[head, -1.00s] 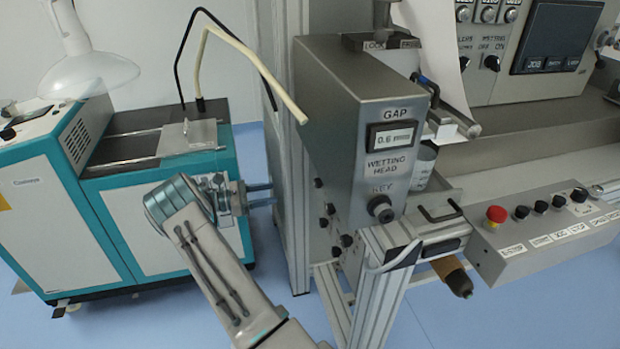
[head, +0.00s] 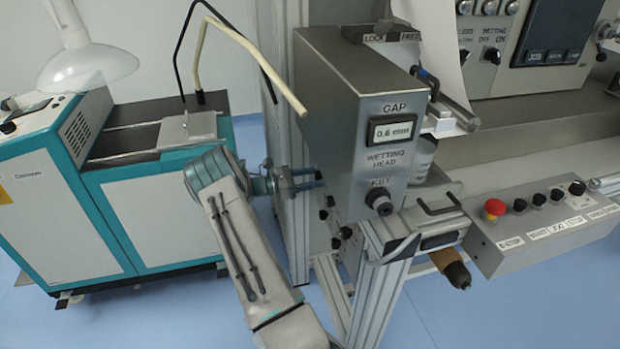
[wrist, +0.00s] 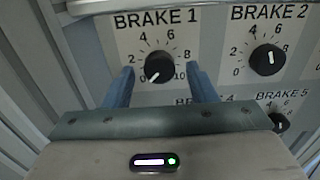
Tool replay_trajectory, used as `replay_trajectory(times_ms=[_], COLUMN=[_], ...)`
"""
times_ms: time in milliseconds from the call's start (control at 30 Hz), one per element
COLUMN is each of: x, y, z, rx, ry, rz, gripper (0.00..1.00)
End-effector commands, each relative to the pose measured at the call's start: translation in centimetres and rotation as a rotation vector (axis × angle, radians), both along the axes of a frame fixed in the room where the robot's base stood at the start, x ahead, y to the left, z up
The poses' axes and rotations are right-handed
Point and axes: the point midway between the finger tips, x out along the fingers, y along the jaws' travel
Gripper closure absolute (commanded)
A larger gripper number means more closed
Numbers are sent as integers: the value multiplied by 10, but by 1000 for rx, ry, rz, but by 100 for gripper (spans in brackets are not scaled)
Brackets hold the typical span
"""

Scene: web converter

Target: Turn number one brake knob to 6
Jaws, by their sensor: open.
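The BRAKE 1 knob (wrist: 159,67) is a round black knob on a grey panel in the wrist view. Its white mark points to the lower left, near 0 on a printed scale from 0 to 10; the 6 is at its upper right. My gripper (wrist: 161,82) is open, with one blue finger on the left of the knob and one on the right, both apart from it in the picture. I cannot tell how far the fingertips are from the panel. In the head view my gripper (head: 316,179) points right at the side of the grey wetting head box, low down.
The BRAKE 2 knob (wrist: 267,60) is right of BRAKE 1, and the BRAKE 5 knob (wrist: 279,122) is lower right. A metal upright (head: 298,235) stands close to my gripper. A teal and white cabinet (head: 150,215) is at the left. The blue floor (head: 110,320) is clear in front.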

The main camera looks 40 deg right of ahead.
Motion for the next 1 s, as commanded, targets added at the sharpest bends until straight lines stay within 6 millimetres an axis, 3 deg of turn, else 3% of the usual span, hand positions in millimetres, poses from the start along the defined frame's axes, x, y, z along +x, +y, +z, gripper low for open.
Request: replay_trajectory(times_ms=[267, 400, 433, 767, 1000], x=[-1, -1, -1, 0, 0], y=[-1, -1, -1, -1, 0], z=[0, 0, 0, -1, -4], rx=[0, 0, 0, -14, -75], ry=[0, 0, 0, -26, -134], rz=[0, 0, 0, 1, 1], gripper=[48, 87, 93, 93, 93])
